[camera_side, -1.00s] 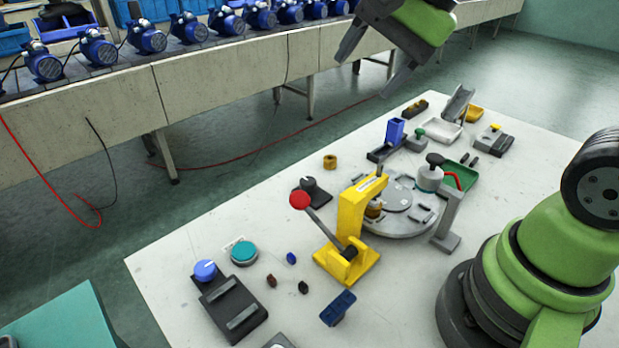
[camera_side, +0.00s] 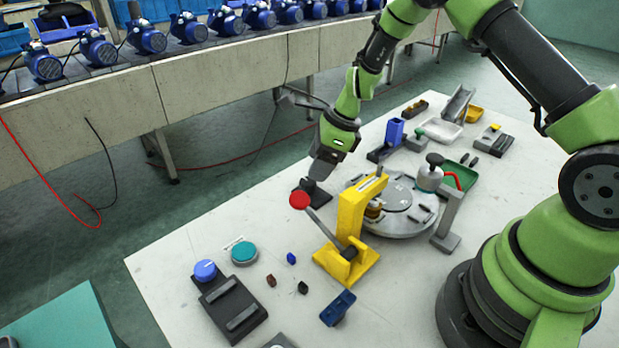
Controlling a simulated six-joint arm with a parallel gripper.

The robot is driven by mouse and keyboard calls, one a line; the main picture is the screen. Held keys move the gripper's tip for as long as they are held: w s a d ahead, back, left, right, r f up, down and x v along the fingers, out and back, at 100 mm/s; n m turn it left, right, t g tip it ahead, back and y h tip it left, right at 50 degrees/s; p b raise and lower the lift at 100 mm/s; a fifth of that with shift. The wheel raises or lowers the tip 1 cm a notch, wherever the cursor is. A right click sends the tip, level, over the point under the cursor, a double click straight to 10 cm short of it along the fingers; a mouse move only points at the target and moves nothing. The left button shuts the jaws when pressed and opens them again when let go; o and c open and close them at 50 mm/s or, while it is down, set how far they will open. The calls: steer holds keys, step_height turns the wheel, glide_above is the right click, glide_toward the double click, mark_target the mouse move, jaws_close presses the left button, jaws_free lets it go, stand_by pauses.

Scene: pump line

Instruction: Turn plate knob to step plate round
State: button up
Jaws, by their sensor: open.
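The round grey plate (camera_side: 422,222) sits on the white table behind the yellow press frame. A black knob (camera_side: 435,159) on a white domed part stands at the plate's right rim, beside a grey post. I cannot tell for sure that this is the plate knob. My gripper (camera_side: 300,138) is open and empty, left of the plate and apart from it. Its lower finger is close in the picture to a dark forked stand (camera_side: 314,195), partly covering it. I cannot tell whether they touch.
The yellow press (camera_side: 350,225) with its red-balled lever (camera_side: 300,200) stands at the plate's front left. A blue block (camera_side: 396,131) and a green tray (camera_side: 462,178) lie behind. A teal button (camera_side: 244,252) and a blue-knobbed box (camera_side: 235,310) are front left.

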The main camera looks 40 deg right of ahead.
mark_target(308, 180)
steer(key=x, duration=0.5)
steer(key=c, duration=0.9)
